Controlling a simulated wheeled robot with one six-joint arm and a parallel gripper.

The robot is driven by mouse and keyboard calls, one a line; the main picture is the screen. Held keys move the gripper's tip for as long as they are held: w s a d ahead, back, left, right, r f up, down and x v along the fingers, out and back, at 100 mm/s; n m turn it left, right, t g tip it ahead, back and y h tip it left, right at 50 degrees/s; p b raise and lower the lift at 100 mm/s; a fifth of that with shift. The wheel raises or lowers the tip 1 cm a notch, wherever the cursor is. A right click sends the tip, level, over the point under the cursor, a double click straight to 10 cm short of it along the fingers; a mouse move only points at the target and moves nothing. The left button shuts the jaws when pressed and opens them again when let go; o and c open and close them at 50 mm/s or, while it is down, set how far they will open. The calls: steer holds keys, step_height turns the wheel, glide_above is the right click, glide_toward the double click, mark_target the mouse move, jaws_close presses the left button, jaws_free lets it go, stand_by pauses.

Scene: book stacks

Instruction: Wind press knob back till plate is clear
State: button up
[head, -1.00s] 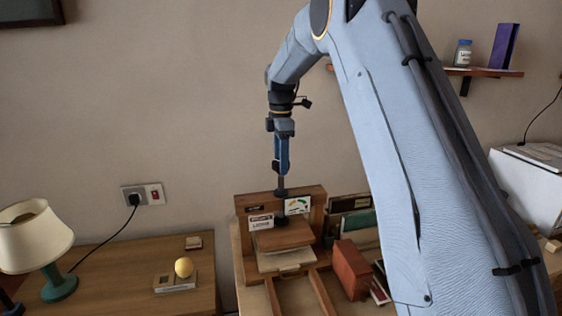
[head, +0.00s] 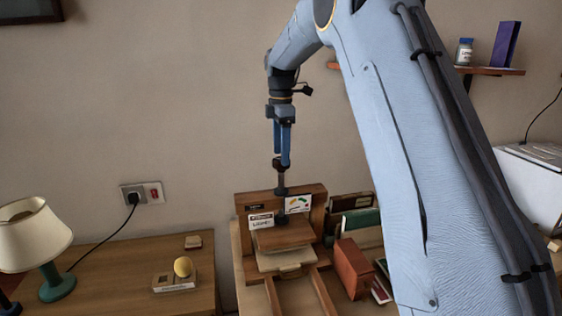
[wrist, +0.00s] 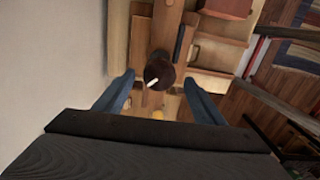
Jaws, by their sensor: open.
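The wooden press (head: 318,207) stands on the right-hand table. Its dark round knob (head: 280,163) tops an upright screw, and shows a white mark in the wrist view (wrist: 159,68). The brown press plate (head: 284,235) sits under the screw, above a pale flat stack (head: 285,261). Whether plate and stack touch, I cannot tell. My gripper (head: 282,158) is open above the press, its blue fingers pointing down at the knob. In the wrist view the fingers (wrist: 159,78) stand apart on either side of the knob, with gaps.
Books (head: 361,222) and a red-brown box (head: 352,269) stand right of the press. The left table holds a lamp (head: 34,236) and a yellow egg-shaped thing (head: 183,267) on a small stand. A wall shelf (head: 490,71) is at upper right. My arm hides much of the right side.

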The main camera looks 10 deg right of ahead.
steer(key=shift+r+b, duration=0.55)
steer(key=shift+r, duration=1.65)
steer(key=shift+c, duration=0.2)
